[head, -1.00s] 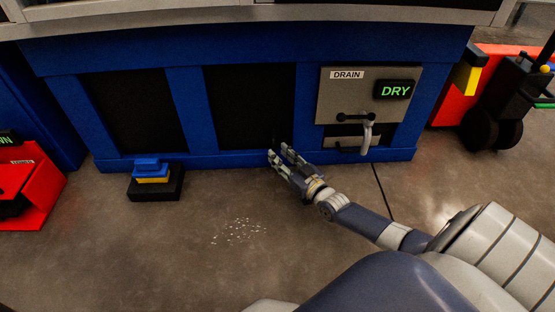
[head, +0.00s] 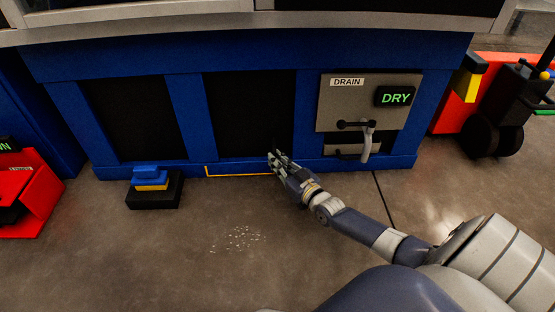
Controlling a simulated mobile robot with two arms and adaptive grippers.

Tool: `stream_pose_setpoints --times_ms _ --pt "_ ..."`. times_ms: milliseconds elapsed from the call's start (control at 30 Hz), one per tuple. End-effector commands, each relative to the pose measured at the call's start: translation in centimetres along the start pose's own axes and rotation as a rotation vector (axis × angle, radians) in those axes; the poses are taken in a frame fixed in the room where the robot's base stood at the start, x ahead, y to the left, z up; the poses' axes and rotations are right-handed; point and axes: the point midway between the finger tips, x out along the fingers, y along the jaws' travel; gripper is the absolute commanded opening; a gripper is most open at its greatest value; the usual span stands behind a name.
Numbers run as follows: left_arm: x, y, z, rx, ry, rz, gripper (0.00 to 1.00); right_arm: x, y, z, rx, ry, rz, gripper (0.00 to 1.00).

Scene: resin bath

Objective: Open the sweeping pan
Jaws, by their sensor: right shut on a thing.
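The sweeping pan (head: 238,175) is low in the blue base of the bath, below the middle black panel. A thin orange edge shows along its left side and bottom, against the blue plinth. My right gripper (head: 275,156) is at the right end of this orange edge, shut on the pan. The fingers hide the part they hold, and how far the pan stands out is hard to tell. My left gripper is not in view. White bits (head: 238,238) lie scattered on the floor in front of the pan.
A black-and-blue pedal block (head: 153,188) stands on the floor at left. A red bin (head: 25,205) is at the far left. A grey drain plate (head: 350,100) with a DRY display (head: 395,97) and a lever (head: 367,145) is at right. The floor ahead is mostly clear.

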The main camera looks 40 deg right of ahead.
Motion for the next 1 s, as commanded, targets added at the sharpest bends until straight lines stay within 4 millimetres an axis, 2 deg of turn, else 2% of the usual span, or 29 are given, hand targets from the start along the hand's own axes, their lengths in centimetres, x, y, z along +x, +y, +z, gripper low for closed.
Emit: stream_pose_setpoints --times_ms 33,200,533,733,1000 --pt "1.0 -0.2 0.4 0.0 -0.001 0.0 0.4 -0.6 -0.4 -0.3 0.002 -0.005 0.0 0.0" --pt "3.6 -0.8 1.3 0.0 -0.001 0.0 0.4 -3.1 -2.1 -0.5 0.003 -0.007 0.0 0.0" --pt "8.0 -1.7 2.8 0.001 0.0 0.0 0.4 -8.9 -5.9 -0.4 0.004 -0.009 0.001 0.0" --pt "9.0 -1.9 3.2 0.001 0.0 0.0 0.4 -11.1 -7.4 -0.1 0.002 -0.006 0.0 0.0" --pt "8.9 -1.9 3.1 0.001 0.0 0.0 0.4 -11.4 -7.6 0.1 0.0 -0.004 -0.001 0.0"
